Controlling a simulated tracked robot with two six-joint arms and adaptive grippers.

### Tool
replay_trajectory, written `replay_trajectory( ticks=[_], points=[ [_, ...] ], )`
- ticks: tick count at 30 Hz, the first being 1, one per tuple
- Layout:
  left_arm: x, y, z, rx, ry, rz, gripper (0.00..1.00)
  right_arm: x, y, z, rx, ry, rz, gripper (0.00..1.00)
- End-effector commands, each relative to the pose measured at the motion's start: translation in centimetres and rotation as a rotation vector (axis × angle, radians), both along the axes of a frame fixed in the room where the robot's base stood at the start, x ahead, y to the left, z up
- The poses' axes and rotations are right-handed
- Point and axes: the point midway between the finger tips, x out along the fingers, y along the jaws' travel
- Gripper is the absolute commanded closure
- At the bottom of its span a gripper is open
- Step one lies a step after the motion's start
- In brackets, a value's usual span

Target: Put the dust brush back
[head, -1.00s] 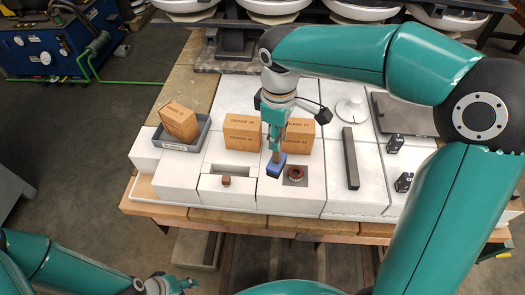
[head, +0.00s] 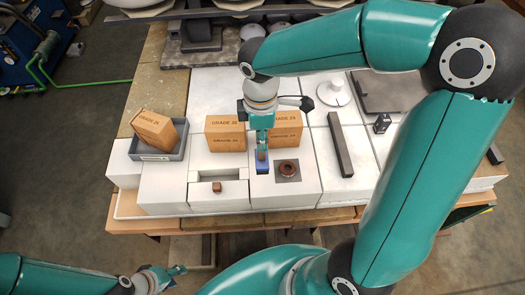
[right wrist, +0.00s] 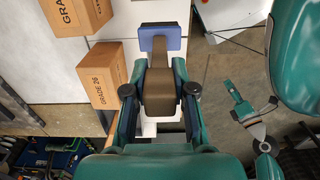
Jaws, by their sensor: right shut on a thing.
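The dust brush has a blue head (head: 262,160) and a brown handle, seen clearly in the right wrist view (right wrist: 158,88). My right gripper (right wrist: 158,97) is shut on the brown handle, with the blue head pointing away from it. In the head view my right gripper (head: 261,146) is over the front of the white blocks, just left of a brown ring (head: 287,168). I cannot tell whether the head touches the surface below. My left gripper (head: 174,272) is low at the front, away from the blocks; its jaws are too small to read.
White blocks (head: 165,200) cover the table. A recess with a small brown cube (head: 217,187) lies left of the brush. Two orange-brown boxes (head: 226,132) stand behind it. A grey tray (head: 183,152) holds another box (head: 154,130). A dark bar (head: 340,145) lies to the right.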

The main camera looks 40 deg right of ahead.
Motion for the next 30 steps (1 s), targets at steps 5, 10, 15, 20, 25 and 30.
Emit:
replay_trajectory(
  ticks=[5, 10, 15, 20, 25, 30],
  points=[
    [0.0, 0.0, -0.1, 0.0, 0.0, 0.0, 0.6, 0.0, 0.0, -2.7, -0.001, 0.001, 0.0, 1.0],
    [0.0, 0.0, -0.1, 0.0, -0.001, 0.0, 0.6, 0.0, -0.1, -3.8, 0.0, 0.001, -0.003, 1.0],
    [0.0, 0.0, -0.2, 0.0, -0.001, 0.0, 0.6, 0.0, 0.0, -6.2, -0.001, 0.003, -0.002, 1.0],
    [0.0, 0.0, -0.2, 0.0, -0.001, 0.0, 0.6, 0.0, 0.0, -7.4, 0.0, -0.001, -0.002, 1.0],
    [0.0, 0.0, -0.2, 0.0, -0.001, 0.0, 0.6, 0.0, 0.0, -7.4, 0.001, -0.003, -0.002, 1.0],
    [0.0, 0.0, -0.5, 0.0, 0.0, 0.0, 0.6, 0.0, 0.0, -7.7, 0.0, -0.001, -0.002, 0.73]
  ],
)
